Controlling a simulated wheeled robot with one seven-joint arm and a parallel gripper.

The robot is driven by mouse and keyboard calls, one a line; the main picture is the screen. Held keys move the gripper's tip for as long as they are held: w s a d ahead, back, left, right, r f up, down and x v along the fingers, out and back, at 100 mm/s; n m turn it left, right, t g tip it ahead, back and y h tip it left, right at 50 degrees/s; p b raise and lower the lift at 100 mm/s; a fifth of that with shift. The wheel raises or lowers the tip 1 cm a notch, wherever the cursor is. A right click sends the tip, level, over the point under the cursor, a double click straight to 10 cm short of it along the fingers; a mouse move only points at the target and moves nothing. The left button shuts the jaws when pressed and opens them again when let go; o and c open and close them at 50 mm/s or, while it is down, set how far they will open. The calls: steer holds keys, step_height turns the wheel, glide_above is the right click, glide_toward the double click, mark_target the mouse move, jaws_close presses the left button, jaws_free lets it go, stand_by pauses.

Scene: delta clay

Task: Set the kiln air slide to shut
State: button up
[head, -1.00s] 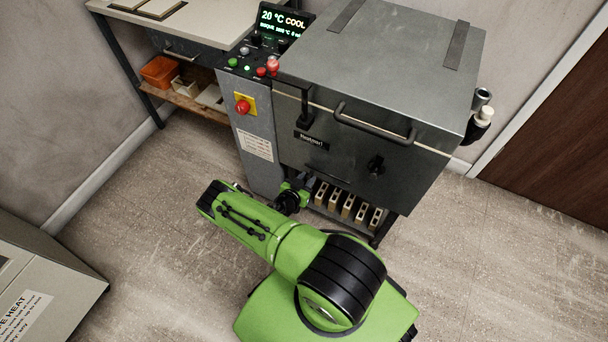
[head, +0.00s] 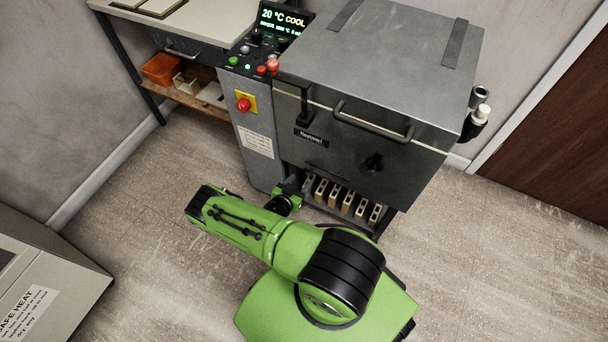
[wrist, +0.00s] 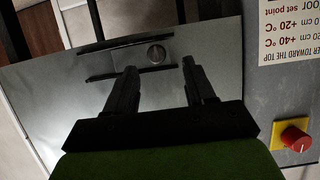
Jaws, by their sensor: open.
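The kiln (head: 380,60) is a grey metal box on a stand. In the wrist view a flat grey metal panel (wrist: 215,60) carries a round metal disc or knob (wrist: 157,54) between two dark rails (wrist: 125,42); this looks like the air slide, but its setting cannot be read. My gripper (wrist: 159,66) is open and empty, its fingers apart and pointing toward the disc. I cannot tell whether they touch it. In the head view my wrist is low by the kiln's front left corner, and the fingers are not clearly visible.
The control cabinet has a red stop button on a yellow plate (head: 244,103), also in the wrist view (wrist: 294,138). A grey cabinet (head: 45,275) stands left.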

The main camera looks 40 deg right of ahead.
steer(key=p+v, duration=0.2)
steer(key=v, duration=0.8)
steer(key=shift+a+r+p, duration=0.15)
steer(key=shift+a+p, duration=0.15)
steer(key=shift+p, duration=0.1)
